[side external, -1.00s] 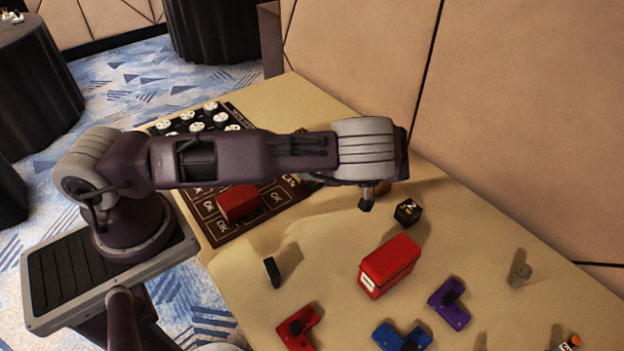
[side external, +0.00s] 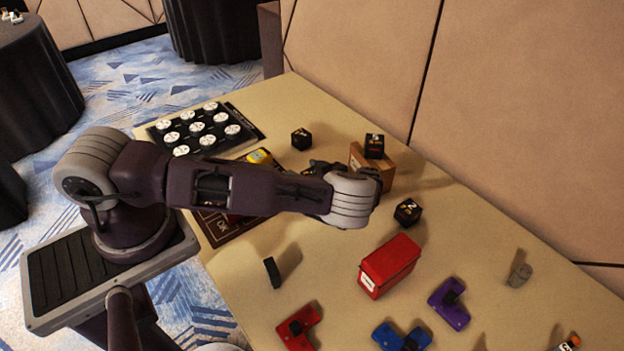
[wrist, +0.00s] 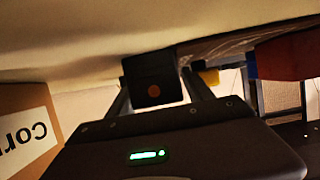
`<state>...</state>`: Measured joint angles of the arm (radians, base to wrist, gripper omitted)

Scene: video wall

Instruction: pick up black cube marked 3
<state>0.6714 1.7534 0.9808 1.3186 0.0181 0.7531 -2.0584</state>
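In the side view, a black cube (side external: 301,138) sits on the table behind my arm, a second black cube (side external: 374,146) rests on a cardboard box (side external: 384,168), and a third black cube marked 2 (side external: 408,212) lies right of my wrist. I cannot read a 3 on any of them. My gripper (wrist: 155,88) is low over the table, mostly hidden behind my wrist in the side view. In the wrist view, a black cube with an orange dot (wrist: 153,78) lies between its two fingers. Whether they press on it is unclear.
The cardboard box (wrist: 24,130) stands close to my gripper in the wrist view. A red box (side external: 390,265) and red, blue and purple blocks lie toward the front. A black tray with white discs (side external: 240,118) is at the back left.

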